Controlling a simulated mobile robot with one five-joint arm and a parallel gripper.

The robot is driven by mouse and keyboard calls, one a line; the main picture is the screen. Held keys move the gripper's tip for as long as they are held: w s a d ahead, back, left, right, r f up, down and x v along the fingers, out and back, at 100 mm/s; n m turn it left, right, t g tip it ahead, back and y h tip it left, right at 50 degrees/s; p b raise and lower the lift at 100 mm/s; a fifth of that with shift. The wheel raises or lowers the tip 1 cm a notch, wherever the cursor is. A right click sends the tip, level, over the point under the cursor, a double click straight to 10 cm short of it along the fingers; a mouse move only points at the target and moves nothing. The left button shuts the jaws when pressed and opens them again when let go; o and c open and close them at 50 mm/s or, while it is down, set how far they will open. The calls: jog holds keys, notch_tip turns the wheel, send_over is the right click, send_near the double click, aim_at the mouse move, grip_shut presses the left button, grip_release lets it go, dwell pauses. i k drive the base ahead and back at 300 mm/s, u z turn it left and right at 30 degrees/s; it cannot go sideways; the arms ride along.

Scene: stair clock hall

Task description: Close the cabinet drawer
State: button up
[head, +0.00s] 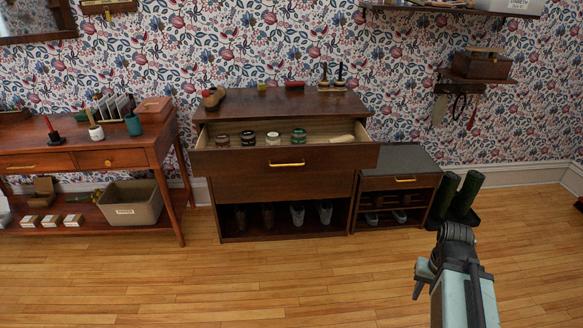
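The dark wooden cabinet (283,104) stands against the wall in the middle of the head view. Its top drawer (240,165) is pulled out and open, with a brass handle (287,163) on its front. Several small round tins (248,138) and a pale object (342,138) lie inside it. The panel below the drawer is flush with the cabinet. My arm rises at the lower right, and its end with my gripper (424,272) is in front of the floor, well apart from the drawer. The fingers are too unclear to tell whether they are open.
A low shoe bench (410,160) stands right of the cabinet, with green boots (457,196) beside it. A reddish side table (135,143) stands at left, with a grey bin (130,203) on its lower shelf. The wooden floor (290,285) in front is clear.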

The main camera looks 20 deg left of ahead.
aim_at(206, 159)
jog(key=u, duration=1)
jog(key=i, duration=0.65)
jog(key=u, duration=0.05)
